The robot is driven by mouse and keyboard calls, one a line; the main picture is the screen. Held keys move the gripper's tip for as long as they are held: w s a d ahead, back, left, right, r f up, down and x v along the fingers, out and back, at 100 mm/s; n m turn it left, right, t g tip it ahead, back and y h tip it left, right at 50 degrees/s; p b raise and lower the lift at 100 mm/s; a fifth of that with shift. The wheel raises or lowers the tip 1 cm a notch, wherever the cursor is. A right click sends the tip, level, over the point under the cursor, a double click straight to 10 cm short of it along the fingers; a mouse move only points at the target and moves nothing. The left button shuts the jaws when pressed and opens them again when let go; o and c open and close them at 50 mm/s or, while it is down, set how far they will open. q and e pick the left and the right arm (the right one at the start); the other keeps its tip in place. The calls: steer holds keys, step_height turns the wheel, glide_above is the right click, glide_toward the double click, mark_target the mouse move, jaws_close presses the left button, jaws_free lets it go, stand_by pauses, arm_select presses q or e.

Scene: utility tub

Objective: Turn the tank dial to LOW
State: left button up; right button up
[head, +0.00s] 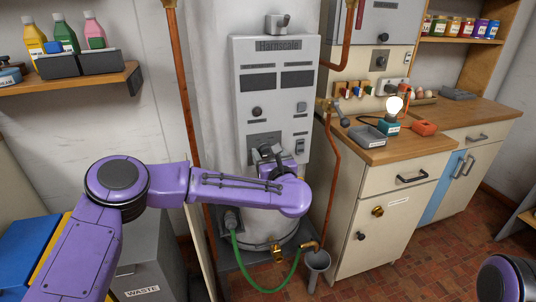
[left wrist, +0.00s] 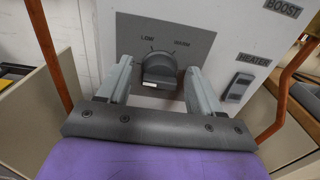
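The tank dial (left wrist: 158,66) is a dark grey knob on a grey plate marked LOW and WARM in the left wrist view. LOW is up and left of the knob, WARM up and right. A white mark shows on the knob's lower edge; which label it is set to I cannot tell. My left gripper (left wrist: 160,70) is open, one finger on each side of the dial, with gaps visible on both sides. In the head view my left gripper (head: 265,154) is at the front of the tank panel (head: 275,100) and largely hides the dial. My right gripper is out of view.
A HEATER switch (left wrist: 237,88) is right of the dial plate. Copper pipes (head: 186,110) run on both sides of the tank. A green hose (head: 262,278) hangs below. A wooden counter (head: 400,150) with a lit bulb stands to the right.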

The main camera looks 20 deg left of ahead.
arm_select(q)
steer(key=c, duration=0.9)
steer(key=shift+m, duration=0.3)
steer(key=shift+d+m, duration=0.1)
steer(key=shift+m, duration=0.9)
steer(key=m, duration=0.2)
steer(key=shift+r+m, duration=0.1)
steer(key=shift+m, duration=0.3)
steer(key=m, duration=0.3)
steer(key=shift+w+p, duration=0.1)
steer(key=shift+p, duration=0.25)
steer(key=shift+m+p, duration=0.4)
steer(key=shift+m, duration=1.2)
steer(key=shift+d, duration=0.1)
